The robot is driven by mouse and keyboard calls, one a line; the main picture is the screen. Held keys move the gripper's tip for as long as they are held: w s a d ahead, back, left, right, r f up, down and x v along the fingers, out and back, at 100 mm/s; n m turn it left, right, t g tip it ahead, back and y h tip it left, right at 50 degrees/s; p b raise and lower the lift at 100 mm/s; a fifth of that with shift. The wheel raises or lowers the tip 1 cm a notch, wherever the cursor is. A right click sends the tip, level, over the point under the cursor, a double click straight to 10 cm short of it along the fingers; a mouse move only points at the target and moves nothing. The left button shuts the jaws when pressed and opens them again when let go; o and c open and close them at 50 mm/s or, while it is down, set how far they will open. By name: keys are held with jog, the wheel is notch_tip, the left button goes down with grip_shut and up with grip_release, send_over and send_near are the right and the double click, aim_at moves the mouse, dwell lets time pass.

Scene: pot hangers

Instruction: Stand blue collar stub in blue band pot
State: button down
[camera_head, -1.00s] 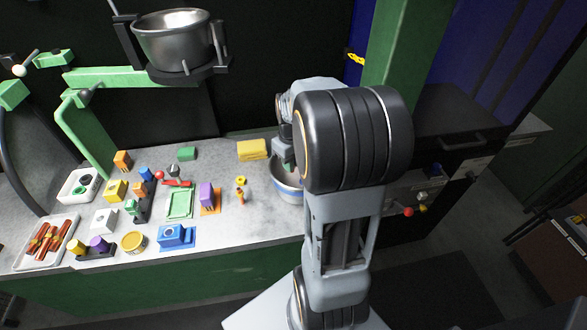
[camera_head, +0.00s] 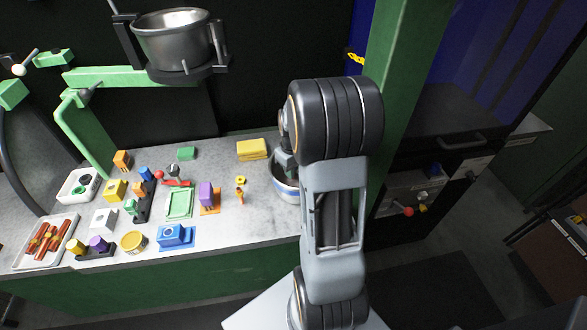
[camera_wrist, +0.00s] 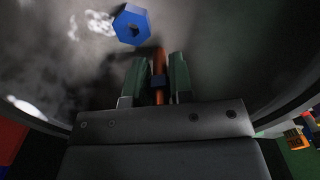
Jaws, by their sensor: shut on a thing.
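The blue band pot (camera_head: 284,190) stands on the counter, partly hidden behind my arm. In the wrist view its grey inner wall (camera_wrist: 235,50) surrounds my gripper. My gripper (camera_wrist: 157,75) is shut on the blue collar stub (camera_wrist: 159,62), an orange-brown rod with a dark blue collar between the green fingers. A blue hexagonal piece with a dark hole (camera_wrist: 131,24) lies in the pot, ahead of the stub and slightly left. The stub's tip appears just short of it in the picture; I cannot tell whether they touch. In the head view my arm hides the stub.
A steel pot (camera_head: 173,45) hangs on a green bracket at upper left. Left of the blue band pot stand a yellow block (camera_head: 252,150), a purple block on an orange base (camera_head: 208,196) and a green tray (camera_head: 180,204). A green post (camera_head: 385,75) rises behind my arm.

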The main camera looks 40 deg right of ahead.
jog(key=shift+f, duration=0.3)
jog(key=c, duration=1)
grip_release()
jog(key=shift+s+a+f, duration=0.1)
jog(key=shift+s+f, duration=0.1)
jog(key=shift+w+r, duration=0.1)
jog(key=shift+r, duration=0.65)
notch_tip(320, 180, up, 11)
jog(key=shift+w+p, duration=0.1)
jog(key=shift+p, duration=0.3)
jog(key=s+a+t, duration=0.1)
jog(key=s+a, duration=0.4)
jog(key=a, duration=0.4)
jog(key=s+a+t, duration=0.2)
jog(key=s+a, duration=0.3)
jog(key=a, duration=0.3)
jog(key=shift+a+r+m, duration=0.2)
jog(key=shift+a+m, duration=0.15)
jog(key=shift+m, duration=0.05)
